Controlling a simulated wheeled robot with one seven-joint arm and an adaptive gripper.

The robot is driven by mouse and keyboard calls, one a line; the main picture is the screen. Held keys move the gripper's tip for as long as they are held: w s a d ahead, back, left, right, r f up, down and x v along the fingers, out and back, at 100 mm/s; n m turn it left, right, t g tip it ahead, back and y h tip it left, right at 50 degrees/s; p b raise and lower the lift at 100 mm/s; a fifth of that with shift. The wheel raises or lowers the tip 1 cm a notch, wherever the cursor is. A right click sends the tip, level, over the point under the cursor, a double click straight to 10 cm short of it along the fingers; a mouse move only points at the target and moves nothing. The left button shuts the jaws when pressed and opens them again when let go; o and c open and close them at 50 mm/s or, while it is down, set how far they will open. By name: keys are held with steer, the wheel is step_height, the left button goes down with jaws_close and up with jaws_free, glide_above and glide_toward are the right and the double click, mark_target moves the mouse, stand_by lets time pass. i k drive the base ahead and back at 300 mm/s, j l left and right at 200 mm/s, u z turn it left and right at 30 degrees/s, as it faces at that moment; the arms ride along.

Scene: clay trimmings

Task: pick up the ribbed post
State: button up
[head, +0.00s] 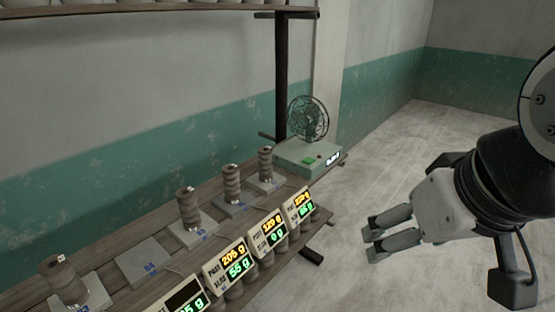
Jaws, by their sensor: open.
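Several brown-grey ribbed posts stand upright in a row on pale square plates along a wooden bench. One post (67,283) is at the lower left, a second post (188,208) is in the middle, a third post (232,184) is farther back, and the farthest post (265,164) is close to the fan. I cannot tell which one the task means. My gripper (371,239) is open and empty. It appears over the floor at the right, apart from the bench and every post, with its fingers pointing left.
The bench (107,270) also holds a bare plate (144,262) and a front row of lit displays (228,267). A wire-cage fan (308,119) stands on a green-grey box (307,156) at its far end. A dark upright (281,80) carries a shelf above. The floor (440,150) is clear.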

mark_target(230, 172)
steer(key=i+l+u, duration=0.15)
steer(key=i+u, duration=0.15)
steer(key=u, duration=0.2)
steer(key=i+l+u, duration=0.3)
steer(key=u, duration=0.15)
steer(key=i+l+u, duration=0.25)
steer(key=l+u, duration=0.25)
steer(key=j, duration=0.15)
